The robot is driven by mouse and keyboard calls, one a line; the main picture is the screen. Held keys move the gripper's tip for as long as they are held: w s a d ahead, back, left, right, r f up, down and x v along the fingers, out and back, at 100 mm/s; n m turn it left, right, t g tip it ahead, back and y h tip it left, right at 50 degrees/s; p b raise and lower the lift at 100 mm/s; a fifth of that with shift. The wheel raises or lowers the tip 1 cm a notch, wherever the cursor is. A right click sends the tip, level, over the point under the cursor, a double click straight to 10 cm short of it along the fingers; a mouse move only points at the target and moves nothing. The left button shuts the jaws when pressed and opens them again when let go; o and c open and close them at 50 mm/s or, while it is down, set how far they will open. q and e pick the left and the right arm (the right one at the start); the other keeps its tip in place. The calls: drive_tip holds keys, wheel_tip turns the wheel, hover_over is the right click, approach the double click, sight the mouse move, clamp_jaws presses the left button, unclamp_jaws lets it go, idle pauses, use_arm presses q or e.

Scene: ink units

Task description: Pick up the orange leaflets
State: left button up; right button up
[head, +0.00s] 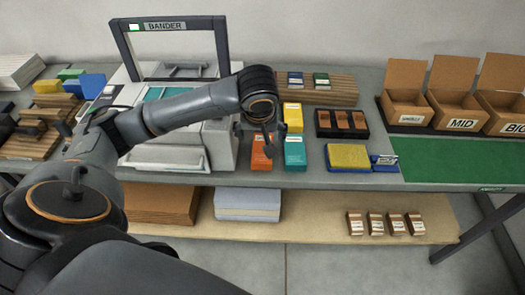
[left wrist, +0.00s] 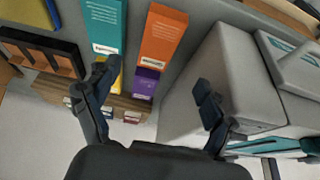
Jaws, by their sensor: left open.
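The orange leaflets (head: 260,158) form a small upright-looking stack near the table's front edge, left of the teal stack (head: 295,152). My left gripper (head: 268,145) is above them and partly covers them in the head view. In the left wrist view the orange leaflets (left wrist: 164,38) show at the top with a white label at one end. The left gripper (left wrist: 153,82) is open there, its fingers apart with nothing held between them. A purple stack (left wrist: 146,83) shows between the fingers, beside the orange one. My right gripper is not in view.
A yellow stack (head: 293,117) stands behind the teal one. The grey bander machine (head: 222,140) is close on the left. A black tray (head: 341,124) and a yellow sponge-like block (head: 347,157) lie to the right. Open cardboard boxes (head: 455,105) stand beyond a clear green mat (head: 460,160).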

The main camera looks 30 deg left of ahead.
use_arm(q)
drive_tip(key=p+x, duration=0.1)
drive_tip(key=x, duration=0.9)
drive_tip(key=shift+w+f, duration=0.25)
drive_tip(key=shift+f, duration=0.15)
drive_tip(key=shift+r, duration=0.1)
drive_tip(key=c, duration=1.3)
